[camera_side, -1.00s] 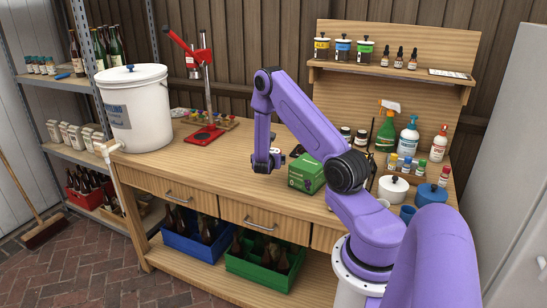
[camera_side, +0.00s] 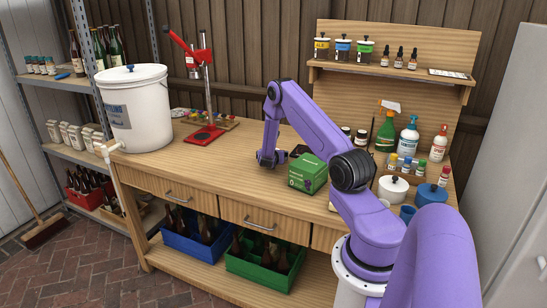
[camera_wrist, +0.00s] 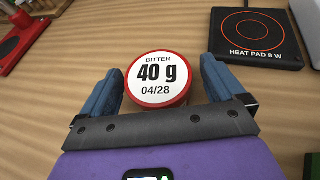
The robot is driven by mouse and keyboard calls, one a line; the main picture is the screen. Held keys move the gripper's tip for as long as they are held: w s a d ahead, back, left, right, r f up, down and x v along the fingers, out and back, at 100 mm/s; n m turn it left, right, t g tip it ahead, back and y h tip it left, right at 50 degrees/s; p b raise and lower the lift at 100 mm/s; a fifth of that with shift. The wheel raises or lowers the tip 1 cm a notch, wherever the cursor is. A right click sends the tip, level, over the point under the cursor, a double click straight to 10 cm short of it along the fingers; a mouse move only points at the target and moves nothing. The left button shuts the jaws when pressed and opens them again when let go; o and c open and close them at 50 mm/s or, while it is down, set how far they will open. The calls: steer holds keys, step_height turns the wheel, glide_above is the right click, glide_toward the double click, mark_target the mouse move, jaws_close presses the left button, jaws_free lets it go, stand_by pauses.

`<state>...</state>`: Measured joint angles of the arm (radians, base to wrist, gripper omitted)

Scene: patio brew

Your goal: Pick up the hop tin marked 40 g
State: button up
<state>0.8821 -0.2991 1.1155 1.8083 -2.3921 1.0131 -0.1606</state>
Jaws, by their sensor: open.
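The hop tin (camera_wrist: 160,79) shows in the wrist view as a round tin with a red rim and a white lid reading "BITTER 40 g 04/28". It sits on the wooden bench top. My gripper (camera_wrist: 160,75) is open, with one blue finger on the left of the tin and one on the right. The tin lies between the fingers, and I cannot tell whether either finger touches it. In the side view my gripper (camera_side: 271,160) is low over the bench, left of the green box, and I cannot make out the tin there.
A black heat pad (camera_wrist: 256,38) marked 8 W lies close to the right finger. A green box (camera_side: 307,174) stands right of my gripper near the front edge. A red bottle capper (camera_side: 206,132) and a white bucket (camera_side: 134,115) stand to the left. The bench front between is clear.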

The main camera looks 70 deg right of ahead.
steer(key=c, duration=1)
steer(key=shift+c, duration=0.2)
steer(key=shift+r, duration=0.15)
